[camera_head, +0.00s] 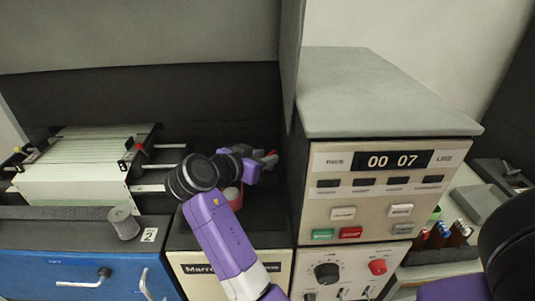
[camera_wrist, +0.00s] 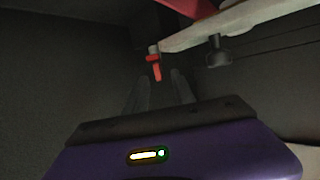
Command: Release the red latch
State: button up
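A small red latch (camera_wrist: 154,67) shows in the wrist view, hanging from a grey peg by the end of a pale bar (camera_wrist: 240,24). My gripper (camera_wrist: 160,77) points toward it with its two grey fingers spread apart; the latch appears just beyond the fingertips, and nothing is held between them. In the head view my purple arm reaches into the dark recess left of the panel, and my gripper (camera_head: 261,158) is partly hidden by the wrist.
A dark knob (camera_wrist: 218,53) hangs below the pale bar. A beige control box (camera_head: 390,190) reading 00 07 stands close on the right.

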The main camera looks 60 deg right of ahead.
jog(key=shift+x, duration=0.95)
jog(key=shift+c, duration=0.4)
grip_shut()
jog(key=n+t, duration=0.2)
jog(key=shift+s+d+t, duration=0.1)
jog(key=shift+s+t, duration=0.25)
jog(key=shift+t, duration=0.05)
jog(key=shift+n+t, duration=1.3)
